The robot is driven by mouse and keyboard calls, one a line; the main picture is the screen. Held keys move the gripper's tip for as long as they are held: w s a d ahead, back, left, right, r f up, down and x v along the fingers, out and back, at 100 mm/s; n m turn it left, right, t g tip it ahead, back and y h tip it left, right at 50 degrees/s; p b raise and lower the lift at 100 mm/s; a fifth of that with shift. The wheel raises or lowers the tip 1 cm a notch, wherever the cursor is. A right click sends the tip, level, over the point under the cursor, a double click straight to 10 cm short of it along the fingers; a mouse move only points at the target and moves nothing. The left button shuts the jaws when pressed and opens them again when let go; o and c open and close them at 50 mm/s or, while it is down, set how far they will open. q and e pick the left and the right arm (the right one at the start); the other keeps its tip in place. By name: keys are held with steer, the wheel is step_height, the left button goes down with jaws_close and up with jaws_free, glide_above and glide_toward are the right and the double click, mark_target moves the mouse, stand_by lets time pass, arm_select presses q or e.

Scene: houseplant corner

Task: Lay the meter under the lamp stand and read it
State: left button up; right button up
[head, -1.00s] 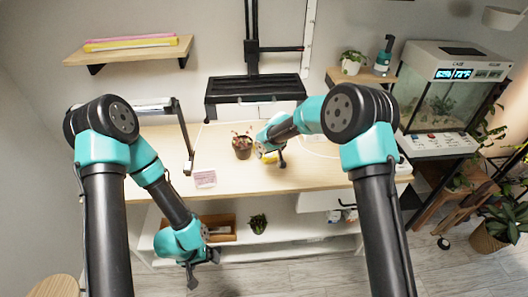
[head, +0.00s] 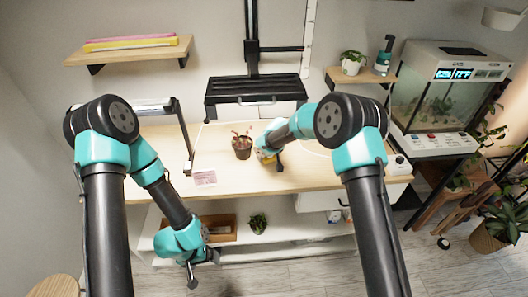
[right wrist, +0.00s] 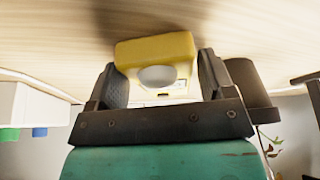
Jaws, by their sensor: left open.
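The yellow meter (right wrist: 155,52) with a pale round dome sits between the fingers of my right gripper (right wrist: 163,82) in the right wrist view, close to the wooden tabletop. The fingers press its two sides. In the head view only a bit of the meter (head: 267,156) shows beside the right gripper (head: 273,158), right of the potted plant. A stand with a dark upright (head: 183,132) and a light bar on top is at the table's left; it looks like the lamp stand. My left gripper (head: 192,275) is open and empty, low in front of the table.
A small reddish plant in a brown pot (head: 242,148) stands close left of the right gripper. A pink card (head: 205,178) lies near the table's front edge. A black panel (head: 255,90) hangs above the back. The front middle of the tabletop (head: 260,182) is clear.

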steer(key=c, duration=0.7)
steer(key=shift+r, duration=0.1)
steer(key=shift+r, duration=0.45)
step_height(320, 180, up, 3)
steer(key=shift+f, duration=0.1)
steer(key=s+d, duration=0.1)
steer(key=s, duration=0.1)
steer(key=s+d, duration=0.2)
steer(key=s, duration=0.1)
steer(key=shift+s+d+f, duration=0.15)
steer(key=shift+s, duration=0.15)
steer(key=shift+s+d, duration=0.95)
steer(key=shift+s, duration=0.7)
steer(key=shift+s+d, duration=0.95)
steer(key=shift+s, duration=0.75)
steer(key=shift+s+d, duration=0.95)
steer(key=shift+s, duration=0.7)
